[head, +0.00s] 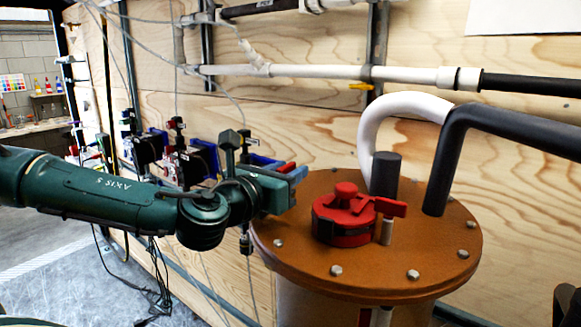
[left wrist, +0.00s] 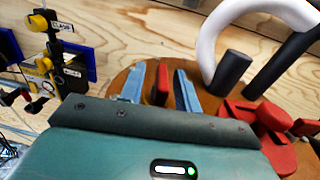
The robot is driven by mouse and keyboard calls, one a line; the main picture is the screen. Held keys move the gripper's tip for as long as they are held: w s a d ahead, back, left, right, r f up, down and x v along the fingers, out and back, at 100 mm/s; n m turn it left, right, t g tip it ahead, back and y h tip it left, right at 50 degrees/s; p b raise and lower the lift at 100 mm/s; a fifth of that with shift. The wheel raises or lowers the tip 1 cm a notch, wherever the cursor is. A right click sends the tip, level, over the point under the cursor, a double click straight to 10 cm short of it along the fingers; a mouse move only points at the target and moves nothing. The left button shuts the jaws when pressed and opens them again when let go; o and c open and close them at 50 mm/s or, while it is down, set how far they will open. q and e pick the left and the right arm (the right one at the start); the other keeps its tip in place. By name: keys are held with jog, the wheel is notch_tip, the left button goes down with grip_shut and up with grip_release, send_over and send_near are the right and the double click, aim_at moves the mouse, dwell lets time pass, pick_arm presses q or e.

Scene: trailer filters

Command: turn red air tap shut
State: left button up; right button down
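My right gripper is not visible.
A white curved hose (head: 372,122) and a black pipe (head: 455,135) rise behind the tap, with a dark post (head: 385,173) close by. Wall fittings with yellow knobs (left wrist: 40,65) stand left of my gripper. A plywood wall closes the back.

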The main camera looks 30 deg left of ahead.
pick_arm(q)
jog(key=shift+c, duration=0.2)
grip_shut()
dwell(0.5)
